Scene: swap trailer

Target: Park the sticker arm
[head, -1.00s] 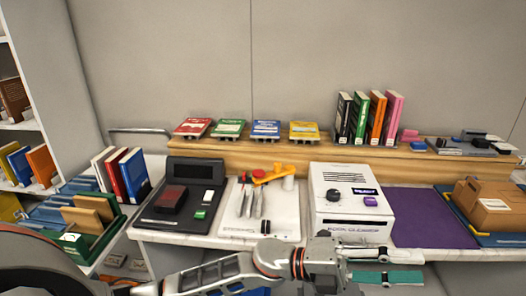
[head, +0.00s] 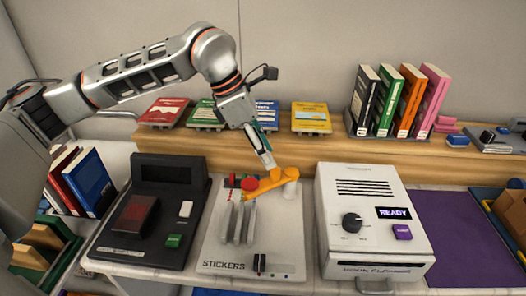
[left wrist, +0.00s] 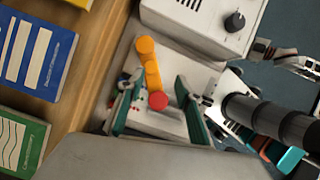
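The sticker arm (head: 270,182) is an orange bar on a white post, with a red knob (head: 249,184) at its left end. It sits on the white sticker station (head: 250,252), above two grey upright pieces. My left gripper (head: 266,160) points down just behind and above the bar; contact cannot be told. In the left wrist view, its teal fingers (left wrist: 156,100) are apart, with the red knob (left wrist: 158,101) showing between them. Part of a mechanism with a teal piece (left wrist: 290,160) shows at the lower right there; I cannot tell whether it is my right gripper.
A dark device (head: 150,215) stands left of the station, and a white cleaner (head: 360,215) reading READY stands right. Several flat books (head: 311,117) lie on the wooden shelf behind, beside upright books (head: 410,100). A purple mat (head: 455,225) lies at the right.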

